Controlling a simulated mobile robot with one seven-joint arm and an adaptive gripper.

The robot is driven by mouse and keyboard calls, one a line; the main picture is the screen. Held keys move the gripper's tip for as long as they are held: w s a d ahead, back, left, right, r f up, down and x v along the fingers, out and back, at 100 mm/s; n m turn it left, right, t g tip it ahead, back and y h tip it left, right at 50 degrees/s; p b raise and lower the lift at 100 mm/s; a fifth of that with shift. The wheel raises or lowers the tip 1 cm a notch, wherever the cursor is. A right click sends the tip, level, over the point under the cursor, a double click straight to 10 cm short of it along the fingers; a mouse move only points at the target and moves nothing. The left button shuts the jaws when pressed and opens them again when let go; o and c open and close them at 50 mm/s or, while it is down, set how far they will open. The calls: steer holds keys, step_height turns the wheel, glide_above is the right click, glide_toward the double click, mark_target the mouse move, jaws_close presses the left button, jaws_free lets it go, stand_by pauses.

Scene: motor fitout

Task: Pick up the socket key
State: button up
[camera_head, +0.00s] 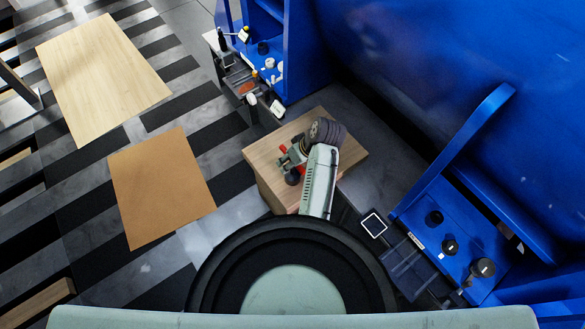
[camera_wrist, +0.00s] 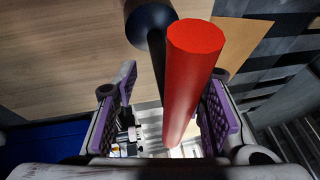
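A red cylinder (camera_wrist: 190,85), which may be the handle of the socket key, stands up close to the camera in the wrist view. A black rod (camera_wrist: 157,55) and a dark round knob (camera_wrist: 150,20) show beside and behind it. My gripper (camera_wrist: 172,80) is open, with its purple pads on either side of the red cylinder. The right pad is close to it, and I cannot tell whether they touch. A gap shows on the left. In the head view my gripper (camera_head: 291,159) is over a wooden block, and my wrist hides much of it.
The wooden block (camera_head: 265,158) stands beside a blue machine (camera_head: 420,60). A workstation with small parts (camera_head: 246,78) is behind it. A blue panel with black knobs (camera_head: 455,235) is at the right. A brown board (camera_head: 160,188) and a light wooden board (camera_head: 100,75) are at the left.

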jaws_close()
stand_by(0.3)
stand_by(0.5)
